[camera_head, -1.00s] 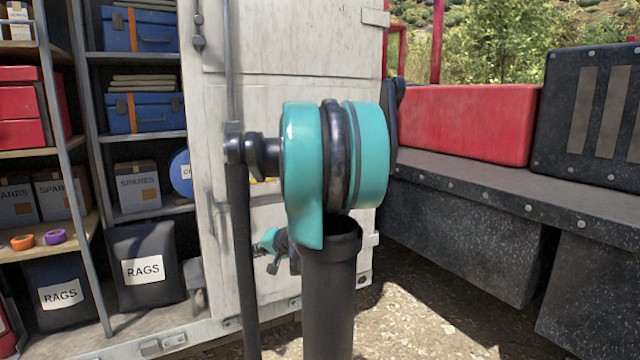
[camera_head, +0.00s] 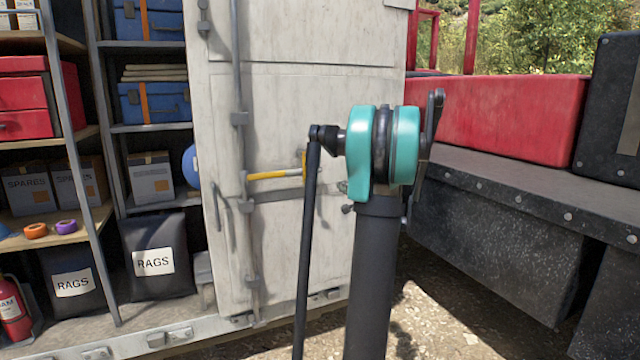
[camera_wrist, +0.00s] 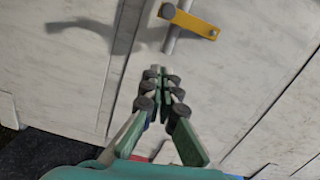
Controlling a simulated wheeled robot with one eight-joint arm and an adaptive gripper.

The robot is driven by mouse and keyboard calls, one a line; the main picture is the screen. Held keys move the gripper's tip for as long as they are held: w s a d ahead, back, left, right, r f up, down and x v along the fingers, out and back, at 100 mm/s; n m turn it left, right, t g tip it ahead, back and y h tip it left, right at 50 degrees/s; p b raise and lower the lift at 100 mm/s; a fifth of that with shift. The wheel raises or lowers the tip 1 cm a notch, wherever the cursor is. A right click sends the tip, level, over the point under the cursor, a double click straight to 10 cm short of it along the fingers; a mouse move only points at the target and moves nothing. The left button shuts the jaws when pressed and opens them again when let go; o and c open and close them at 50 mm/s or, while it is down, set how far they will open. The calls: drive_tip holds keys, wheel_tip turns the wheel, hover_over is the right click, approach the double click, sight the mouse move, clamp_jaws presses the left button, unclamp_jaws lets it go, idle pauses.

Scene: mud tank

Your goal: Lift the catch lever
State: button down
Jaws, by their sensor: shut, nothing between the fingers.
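The catch lever is a yellow bar (camera_head: 275,174) on the white door (camera_head: 290,110), lying nearly level beside a vertical grey rod; its right end is close to my arm. In the wrist view the yellow lever (camera_wrist: 190,21) is at the top, with a dark bolt at its left end and a small knob at its right. My gripper (camera_wrist: 156,72) is shut and empty, its green fingers pointing at the door, below the lever in the picture and apart from it. In the head view my arm hides the gripper.
Shelves with boxes, blue cases and black rag bags (camera_head: 155,258) stand left of the door. A grey bench (camera_head: 500,180) with a red box (camera_head: 500,115) is on the right. A fire extinguisher (camera_head: 12,310) stands at lower left. Gravel ground shows below.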

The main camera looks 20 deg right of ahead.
sight(307, 169)
drive_tip(key=w+a, duration=0.5)
drive_tip(key=w, duration=0.5)
drive_tip(key=shift+w+f, duration=0.25)
drive_tip(key=shift+f, duration=0.15)
drive_tip(key=shift+a, duration=0.3)
